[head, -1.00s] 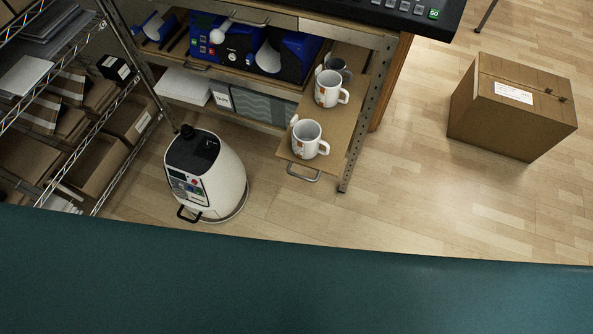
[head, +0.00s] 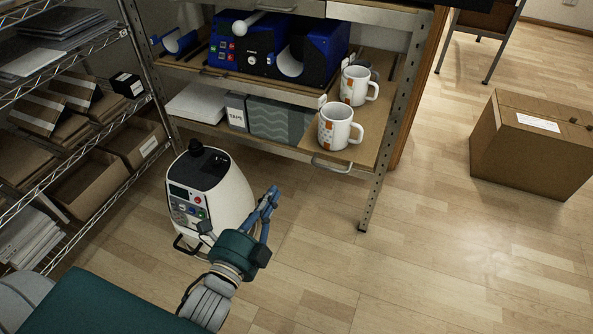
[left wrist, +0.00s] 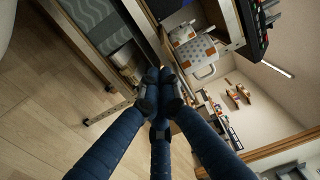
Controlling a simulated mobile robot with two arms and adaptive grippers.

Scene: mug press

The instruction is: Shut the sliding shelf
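The sliding shelf (head: 377,137) is a brown board pulled out at the right of the workbench's middle level, with a metal handle (head: 331,165) at its front edge. A white mug with an orange pattern (head: 335,129) stands near the front of the board. Another white mug (head: 353,87) stands behind it, partly covering a further grey one. My left gripper (head: 272,194) is below and left of the handle, apart from it. In the left wrist view its blue fingers (left wrist: 160,76) come together at the tips with nothing seen between them. My right gripper is not in view.
A white rounded machine (head: 211,190) stands on the floor just left of my left gripper. A wire rack with boxes (head: 105,150) is at the left. A metal bench leg (head: 385,160) stands right of the shelf. A cardboard box (head: 530,150) is farther right. The floor in front is clear.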

